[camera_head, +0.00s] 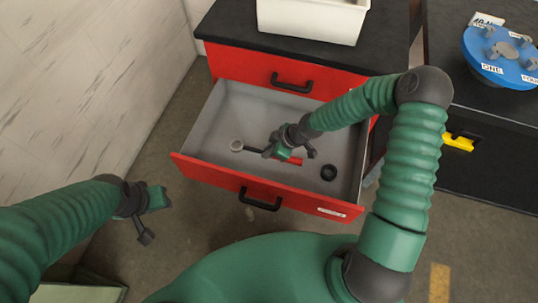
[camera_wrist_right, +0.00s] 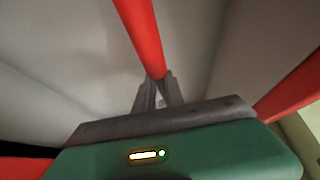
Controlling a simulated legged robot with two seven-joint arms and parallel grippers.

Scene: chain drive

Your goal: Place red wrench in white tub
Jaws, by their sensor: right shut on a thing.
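The red wrench (camera_head: 292,161) is in the open drawer, with its grey ring end to the left and its red handle to the right. My right gripper (camera_head: 284,153) is down in the drawer, shut on the wrench's handle. In the right wrist view the red handle (camera_wrist_right: 139,30) runs into the closed fingers (camera_wrist_right: 158,92). The gripper hides part of the wrench in the head view. The white tub (camera_head: 310,20) stands on the black cabinet top, cut off by the picture's upper edge. My left gripper (camera_head: 150,218) is outside the drawer at left, with its finger opening unclear.
The open grey drawer with a red front (camera_head: 225,183) has raised walls around the wrench. A small black ring (camera_head: 328,173) lies in it at right. A shut red drawer (camera_head: 235,66) is above. A blue round part (camera_head: 505,62) sits on the right-hand table.

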